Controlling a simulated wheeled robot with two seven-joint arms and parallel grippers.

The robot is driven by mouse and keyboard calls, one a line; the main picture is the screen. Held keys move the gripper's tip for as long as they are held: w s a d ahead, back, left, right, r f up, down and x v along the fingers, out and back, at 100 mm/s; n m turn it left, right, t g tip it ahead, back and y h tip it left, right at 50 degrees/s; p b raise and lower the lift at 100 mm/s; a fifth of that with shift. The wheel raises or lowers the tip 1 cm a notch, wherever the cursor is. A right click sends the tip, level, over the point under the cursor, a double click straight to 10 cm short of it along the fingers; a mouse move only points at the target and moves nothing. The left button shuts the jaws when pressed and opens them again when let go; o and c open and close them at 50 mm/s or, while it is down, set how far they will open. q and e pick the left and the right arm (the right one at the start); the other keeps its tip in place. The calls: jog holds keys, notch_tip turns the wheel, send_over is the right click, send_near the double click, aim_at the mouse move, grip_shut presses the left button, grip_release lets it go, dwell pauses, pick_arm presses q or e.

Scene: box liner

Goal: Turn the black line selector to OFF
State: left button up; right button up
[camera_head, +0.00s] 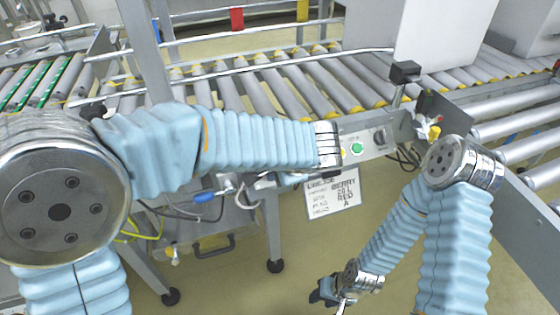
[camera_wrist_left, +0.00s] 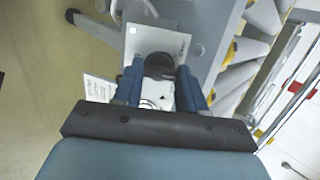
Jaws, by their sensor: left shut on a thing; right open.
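The black line selector (camera_wrist_left: 158,66) shows in the left wrist view as a dark round knob on a light grey plate (camera_wrist_left: 172,38). My left gripper (camera_wrist_left: 160,76) has its two blue fingers on either side of it, shut on it. Which position the selector points to cannot be read. In the head view my left arm hides the selector and most of the left gripper. My right gripper (camera_head: 328,294) hangs low at the bottom of the head view, open, away from the panel and small in the picture.
A green button (camera_head: 357,147) and a small dark knob (camera_head: 379,137) show on the conveyor's front panel right of my left wrist. A white sign (camera_head: 333,193) hangs below. Conveyor rollers (camera_head: 290,92) run behind. The floor (camera_head: 225,275) in front is mostly clear.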

dwell(0.3)
pick_arm(q)
jog(key=o, duration=1.1)
jog(key=shift+c, duration=0.2)
